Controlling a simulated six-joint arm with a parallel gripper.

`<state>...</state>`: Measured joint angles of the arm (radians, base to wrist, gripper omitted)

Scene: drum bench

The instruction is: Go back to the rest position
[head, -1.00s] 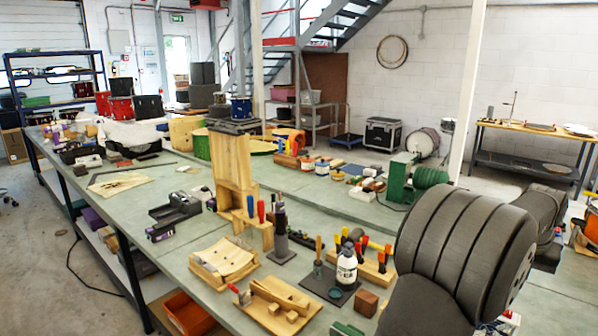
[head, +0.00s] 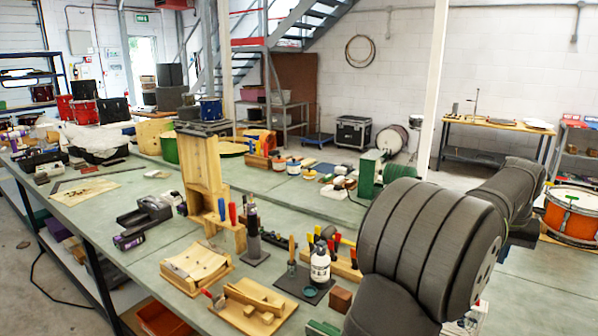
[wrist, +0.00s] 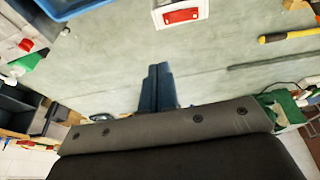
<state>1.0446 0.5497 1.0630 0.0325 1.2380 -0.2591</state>
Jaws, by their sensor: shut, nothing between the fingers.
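My gripper (wrist: 158,85) shows in the wrist view as two dark fingers pressed together, empty, above the grey-green bench top (wrist: 215,72). Nothing touches the fingertips there. In the head view my dark ribbed arm (head: 432,245) fills the lower right in front of the bench, and the gripper itself does not show.
The wrist view shows a blue tray (wrist: 75,8), a white box with a red label (wrist: 180,14) and a yellow-handled tool (wrist: 285,36). The head view shows a white bottle (head: 320,268), a wooden stand (head: 205,180) and an orange drum (head: 573,215) beyond my arm.

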